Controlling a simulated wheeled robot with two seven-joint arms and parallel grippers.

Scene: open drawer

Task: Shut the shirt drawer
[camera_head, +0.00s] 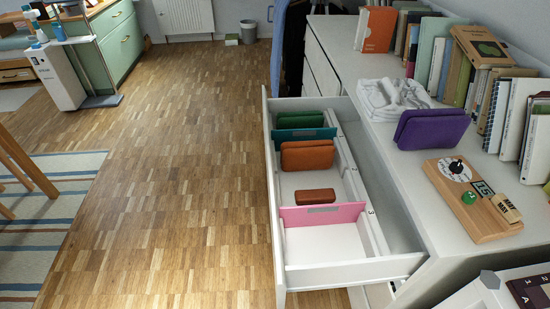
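The white drawer (350,272) is pulled far out of the white dresser (455,225), to the left over the wood floor. Its front panel (271,190) faces left. Inside are a teal divider (304,135) and a pink divider (321,215). The front compartment looks empty. No folded shirts are clearly seen in the drawer. Neither of my grippers is in view.
On the dresser top are a purple case (431,129), a white cloth (388,97), a wooden board (470,203) and a row of books (480,75). The floor (175,180) left of the drawer is clear. A striped rug (60,215) lies at the left.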

